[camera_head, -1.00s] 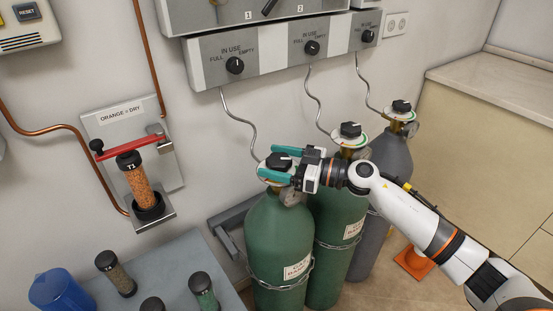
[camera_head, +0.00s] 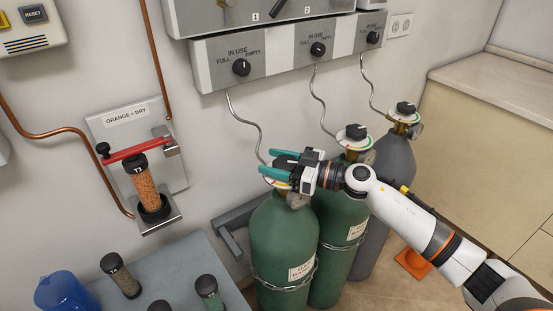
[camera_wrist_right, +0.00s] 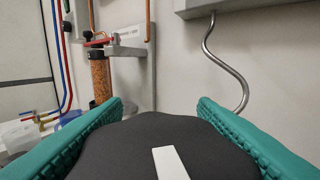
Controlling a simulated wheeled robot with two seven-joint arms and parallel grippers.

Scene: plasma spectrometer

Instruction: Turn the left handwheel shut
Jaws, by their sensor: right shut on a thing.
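The left handwheel (camera_head: 285,160) is a black knob on top of the left green cylinder (camera_head: 280,240). My right gripper (camera_head: 276,164) has its teal fingers on both sides of this handwheel and is shut on it. In the right wrist view the black handwheel (camera_wrist_right: 150,145) with a white pointer mark fills the space between the teal fingers. The mark points away from the camera and slightly left. My left gripper is not in view.
A second green cylinder with a black handwheel (camera_head: 356,132) and a grey cylinder with a handwheel (camera_head: 406,108) stand to the right. Thin metal tubes rise to the wall panel (camera_head: 276,58). An orange-filled column (camera_head: 147,187) hangs left. A table (camera_head: 185,275) holds capped tubes and a blue jug (camera_head: 65,292).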

